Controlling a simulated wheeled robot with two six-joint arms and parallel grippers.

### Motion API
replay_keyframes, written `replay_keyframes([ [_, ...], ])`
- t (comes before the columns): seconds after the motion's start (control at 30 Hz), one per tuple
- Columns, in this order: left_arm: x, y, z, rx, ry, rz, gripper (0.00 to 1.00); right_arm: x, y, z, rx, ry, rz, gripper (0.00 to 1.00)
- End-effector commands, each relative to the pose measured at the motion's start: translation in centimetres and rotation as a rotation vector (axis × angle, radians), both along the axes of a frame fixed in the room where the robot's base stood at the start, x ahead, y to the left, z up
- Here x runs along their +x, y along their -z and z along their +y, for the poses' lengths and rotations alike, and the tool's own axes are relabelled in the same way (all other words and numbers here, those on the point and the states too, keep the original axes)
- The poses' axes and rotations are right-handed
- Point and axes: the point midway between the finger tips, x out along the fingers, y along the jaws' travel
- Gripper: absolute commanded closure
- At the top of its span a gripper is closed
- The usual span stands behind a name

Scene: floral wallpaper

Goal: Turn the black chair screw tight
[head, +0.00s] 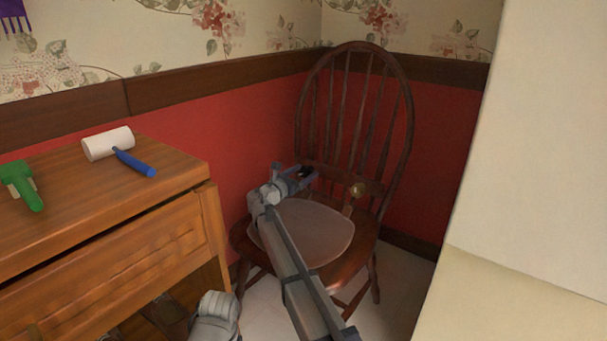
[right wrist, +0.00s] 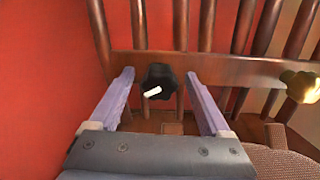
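The black chair screw (right wrist: 157,77) is a dark lobed knob with a white mark on it, at the left part of the chair's cross rail. In the head view it is a small dark spot, mostly hidden by my gripper. My right gripper (head: 298,178) is at the rail above the left side of the seat. In the right wrist view my right gripper (right wrist: 160,88) is open, one finger on each side of the black screw, with a visible gap to each. The wooden chair (head: 408,110) stands upright in the corner.
A brass-coloured knob (head: 357,190) sits on the rail to the right. A wooden dresser (head: 110,250) at left holds a white roller with a blue handle (head: 110,145) and a green tool (head: 22,184). A pale panel (head: 535,150) stands at right.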

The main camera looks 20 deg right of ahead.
Motion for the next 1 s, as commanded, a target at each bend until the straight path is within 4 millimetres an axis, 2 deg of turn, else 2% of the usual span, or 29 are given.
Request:
replay_keyframes([
  [0.07, 0.0, 0.0, 0.0, 0.0, 0.0, 0.0, 0.5, -0.01, 0.0, 0.02, 0.0, 0.0, 0.0, 0.27],
  [0.7, 0.0, 0.0, 0.0, 0.0, 0.0, 0.0, 0.5, -0.03, 0.0, 0.04, 0.0, 0.0, 0.0, 0.99],
  [1.0, 0.0, 0.0, 0.0, 0.0, 0.0, 0.0, 0.5, -0.05, 0.0, 0.04, 0.017, 0.001, -0.021, 1.0],
])
